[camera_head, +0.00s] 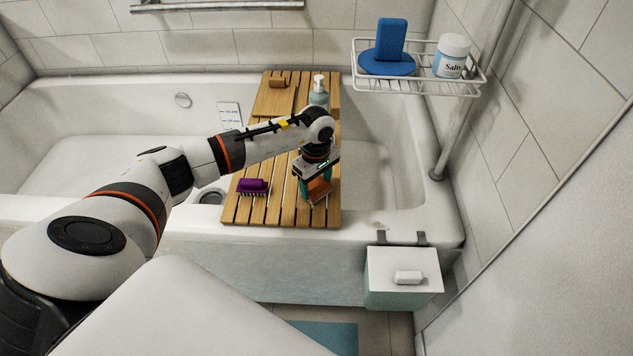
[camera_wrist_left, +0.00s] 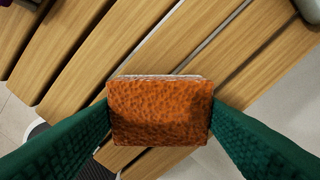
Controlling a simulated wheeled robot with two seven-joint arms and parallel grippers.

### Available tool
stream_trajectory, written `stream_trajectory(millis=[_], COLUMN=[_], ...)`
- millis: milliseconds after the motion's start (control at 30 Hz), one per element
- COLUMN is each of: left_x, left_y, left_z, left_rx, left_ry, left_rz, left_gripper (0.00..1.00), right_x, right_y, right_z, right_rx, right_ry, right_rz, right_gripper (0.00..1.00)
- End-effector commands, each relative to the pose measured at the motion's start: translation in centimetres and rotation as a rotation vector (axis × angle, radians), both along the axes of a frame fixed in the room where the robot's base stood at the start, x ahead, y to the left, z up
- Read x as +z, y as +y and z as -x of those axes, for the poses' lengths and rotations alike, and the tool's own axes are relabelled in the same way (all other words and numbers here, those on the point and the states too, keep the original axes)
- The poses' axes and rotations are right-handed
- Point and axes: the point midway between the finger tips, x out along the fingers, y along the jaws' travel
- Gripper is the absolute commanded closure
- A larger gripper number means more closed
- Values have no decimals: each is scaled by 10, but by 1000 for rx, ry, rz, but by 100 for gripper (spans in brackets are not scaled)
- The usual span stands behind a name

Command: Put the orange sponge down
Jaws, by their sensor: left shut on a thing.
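The orange sponge (camera_head: 319,187) is between the fingers of my left gripper (camera_head: 317,189), over the front right part of the wooden bath tray. In the left wrist view the sponge (camera_wrist_left: 160,112) is a textured orange-brown block, with a green finger pressed to each side. The left gripper (camera_wrist_left: 160,118) is shut on it. The slats of the tray (camera_wrist_left: 230,55) lie below the sponge; I cannot tell whether it touches them. My right gripper is not in view.
A wire shelf (camera_head: 420,86) holds a blue sponge (camera_head: 391,40) and a white jar (camera_head: 452,56). A box (camera_head: 404,275) hangs on the tub's front.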

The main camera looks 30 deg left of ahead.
Motion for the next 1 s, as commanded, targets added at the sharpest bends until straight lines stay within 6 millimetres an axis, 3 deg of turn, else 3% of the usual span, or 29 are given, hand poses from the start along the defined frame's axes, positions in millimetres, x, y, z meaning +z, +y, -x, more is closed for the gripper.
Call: stream_trajectory(millis=[100,133,233,633,700,1000], left_x=[-1,-1,-1,2,5,72], left_y=[0,0,0,0,0,1], left_z=[0,0,0,0,0,-1], left_rx=[0,0,0,0,1,1], left_ry=[0,0,0,0,0,-6], left_rz=[0,0,0,0,0,-2], left_gripper=[56,33,16,16,16,16], right_x=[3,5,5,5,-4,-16], right_y=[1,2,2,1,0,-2], right_z=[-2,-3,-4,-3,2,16], right_rx=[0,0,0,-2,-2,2], right_ry=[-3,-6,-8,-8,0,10], right_rz=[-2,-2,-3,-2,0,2], right_gripper=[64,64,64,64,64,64])
